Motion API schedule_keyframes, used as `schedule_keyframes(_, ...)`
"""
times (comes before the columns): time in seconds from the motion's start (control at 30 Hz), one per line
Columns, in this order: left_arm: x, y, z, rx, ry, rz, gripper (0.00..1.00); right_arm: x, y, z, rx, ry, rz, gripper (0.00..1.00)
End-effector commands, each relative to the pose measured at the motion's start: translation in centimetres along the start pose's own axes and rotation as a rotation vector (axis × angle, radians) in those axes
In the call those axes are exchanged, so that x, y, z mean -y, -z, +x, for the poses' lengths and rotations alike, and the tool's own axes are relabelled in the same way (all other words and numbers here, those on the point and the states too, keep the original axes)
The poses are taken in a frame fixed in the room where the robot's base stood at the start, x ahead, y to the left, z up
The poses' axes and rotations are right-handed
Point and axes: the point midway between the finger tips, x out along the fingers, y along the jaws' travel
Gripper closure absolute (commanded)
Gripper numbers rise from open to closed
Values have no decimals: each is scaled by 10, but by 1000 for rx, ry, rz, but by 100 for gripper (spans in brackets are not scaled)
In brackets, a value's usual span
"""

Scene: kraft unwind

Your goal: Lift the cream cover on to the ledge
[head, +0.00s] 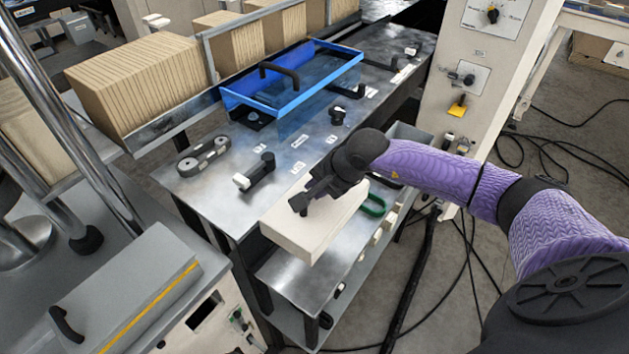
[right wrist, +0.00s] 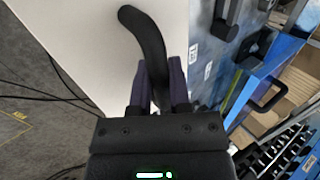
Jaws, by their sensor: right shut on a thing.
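The cream cover (head: 322,240) is a pale flat box-shaped piece at the front right edge of the steel bench. My right gripper (head: 312,197) is above it, shut on its dark handle. In the right wrist view the cover (right wrist: 80,45) fills the upper left, and the curved black handle (right wrist: 148,42) runs between the fingers of my gripper (right wrist: 162,75). The cover overlaps the bench edge in view; I cannot tell whether it touches the bench. No part is clearly labelled as the ledge. My left gripper is not in view.
The steel bench top (head: 225,190) bears a black handle-like part (head: 258,172), a grey link (head: 202,157) and a blue tray (head: 255,97). A lower shelf (head: 300,280) lies below. A cream control column (head: 480,110) stands right. Cables lie on the floor.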

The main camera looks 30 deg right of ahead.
Motion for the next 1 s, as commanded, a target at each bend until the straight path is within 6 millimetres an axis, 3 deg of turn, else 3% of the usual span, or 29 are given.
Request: schedule_keyframes(1.0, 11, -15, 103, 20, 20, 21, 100, -78, 0, 123, 1, 1, -1, 100)
